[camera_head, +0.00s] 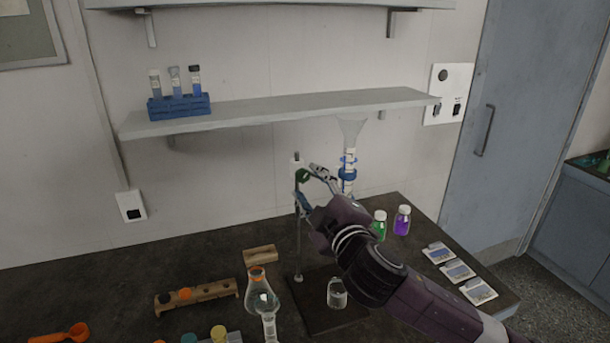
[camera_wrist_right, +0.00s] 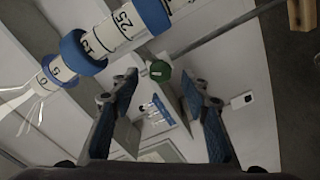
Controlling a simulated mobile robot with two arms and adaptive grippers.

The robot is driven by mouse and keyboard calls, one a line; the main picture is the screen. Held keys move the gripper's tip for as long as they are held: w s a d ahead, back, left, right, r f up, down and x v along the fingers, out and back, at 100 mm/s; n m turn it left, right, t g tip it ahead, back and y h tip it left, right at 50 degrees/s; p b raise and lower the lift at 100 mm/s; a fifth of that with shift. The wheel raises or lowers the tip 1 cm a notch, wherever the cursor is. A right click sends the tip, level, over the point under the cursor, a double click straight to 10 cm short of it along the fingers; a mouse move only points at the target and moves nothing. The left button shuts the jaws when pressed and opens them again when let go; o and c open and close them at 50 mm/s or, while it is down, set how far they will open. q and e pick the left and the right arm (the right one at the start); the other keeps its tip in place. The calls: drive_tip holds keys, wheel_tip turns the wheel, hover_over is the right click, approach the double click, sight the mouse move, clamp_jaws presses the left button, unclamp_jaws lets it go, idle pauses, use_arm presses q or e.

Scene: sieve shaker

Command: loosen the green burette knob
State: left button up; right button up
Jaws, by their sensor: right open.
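The green burette knob (camera_head: 303,175) sits on the stand's rod, left of the burette (camera_head: 348,165), in the head view. My right gripper (camera_head: 309,185) is at the knob, and its fingers partly cover it there. In the right wrist view the knob (camera_wrist_right: 160,71) shows near the tips of the two spread fingers of my right gripper (camera_wrist_right: 165,83). The gripper is open and holds nothing; whether a fingertip touches the knob I cannot tell. The burette has blue rings and number marks and crosses the top left of the wrist view (camera_wrist_right: 103,36). My left gripper is not in view.
A clear beaker (camera_head: 337,293) stands on the dark stand base (camera_head: 312,316) below. A flask (camera_head: 261,297) stands left of it. Green (camera_head: 379,223) and purple (camera_head: 402,220) bottles stand right of my arm. A wall shelf (camera_head: 280,109) hangs close above.

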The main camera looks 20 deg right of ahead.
sight(304, 179)
drive_tip(key=shift+w+p, duration=0.35)
drive_tip(key=shift+w, duration=1.2)
drive_tip(key=c, duration=1.1)
drive_tip(key=shift+c, duration=0.2)
drive_tip(key=n+p, duration=0.2)
drive_tip(key=n, duration=0.1)
clamp_jaws()
drive_tip(key=shift+n+p, duration=1.1)
drive_tip(key=shift+n, duration=0.6)
unclamp_jaws()
drive_tip(key=shift+f, duration=0.1)
